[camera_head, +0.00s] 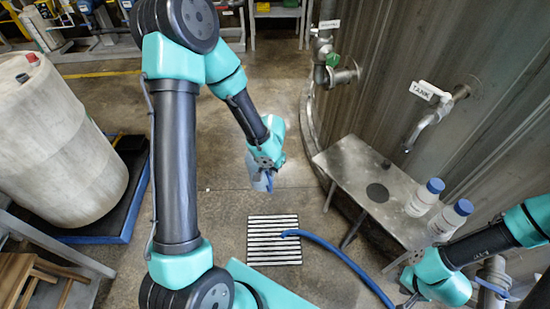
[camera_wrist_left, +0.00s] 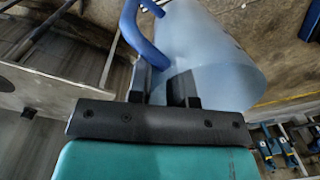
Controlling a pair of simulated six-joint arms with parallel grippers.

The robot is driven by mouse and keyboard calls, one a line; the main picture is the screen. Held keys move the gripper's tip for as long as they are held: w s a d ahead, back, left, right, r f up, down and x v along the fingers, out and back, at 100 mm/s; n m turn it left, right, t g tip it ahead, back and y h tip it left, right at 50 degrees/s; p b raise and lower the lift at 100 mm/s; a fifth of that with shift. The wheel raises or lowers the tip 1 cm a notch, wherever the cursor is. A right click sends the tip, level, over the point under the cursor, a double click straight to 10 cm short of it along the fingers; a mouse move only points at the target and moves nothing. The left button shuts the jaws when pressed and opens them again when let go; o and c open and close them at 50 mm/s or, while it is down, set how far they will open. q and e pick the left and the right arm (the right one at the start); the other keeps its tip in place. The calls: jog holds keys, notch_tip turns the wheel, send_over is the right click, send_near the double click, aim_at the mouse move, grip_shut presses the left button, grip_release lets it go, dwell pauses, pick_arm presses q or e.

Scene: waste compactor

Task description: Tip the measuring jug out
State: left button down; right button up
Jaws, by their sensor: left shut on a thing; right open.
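The measuring jug (camera_head: 257,176) is pale translucent blue with a darker blue handle. My left gripper (camera_head: 267,166) is shut on it and holds it in the air above the floor, behind the floor drain grate (camera_head: 274,241) in the head view. In the left wrist view the fingers (camera_wrist_left: 163,85) close at the jug's blue handle (camera_wrist_left: 141,38), and the jug body (camera_wrist_left: 212,55) lies beyond them. I cannot tell its exact tilt or whether it holds liquid. My right gripper (camera_head: 408,291) is open, low at the right, below the steel bench.
A steel bench (camera_head: 349,160) carries two white bottles with blue caps (camera_head: 424,197). A tap tagged TANK (camera_head: 425,124) juts from the tank wall above it. A blue hose (camera_head: 340,256) ends at the grate. A big white drum (camera_head: 60,150) stands left. Floor around the jug is clear.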

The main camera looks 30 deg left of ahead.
pick_arm(q)
jog(key=shift+s+a+f, duration=0.1)
jog(key=shift+s+f, duration=0.05)
jog(key=shift+s, duration=0.2)
jog(key=shift+g+y, duration=0.3)
jog(key=shift+g, duration=0.1)
jog(key=shift+g+y, duration=0.3)
jog(key=shift+g, duration=0.1)
jog(key=g+y, duration=0.2)
jog(key=g, duration=0.1)
jog(key=shift+f+g+y, duration=0.3)
jog(key=shift+g+y, duration=0.5)
jog(key=shift+g, duration=0.1)
jog(key=g+y, duration=0.2)
jog(key=g, duration=0.1)
jog(key=shift+w+f, duration=0.2)
jog(key=shift+f, duration=0.2)
jog(key=g+y, duration=0.1)
jog(key=f+g+y, duration=0.1)
jog(key=g, duration=0.1)
jog(key=w+d+g+y, duration=0.1)
jog(key=shift+f, duration=0.2)
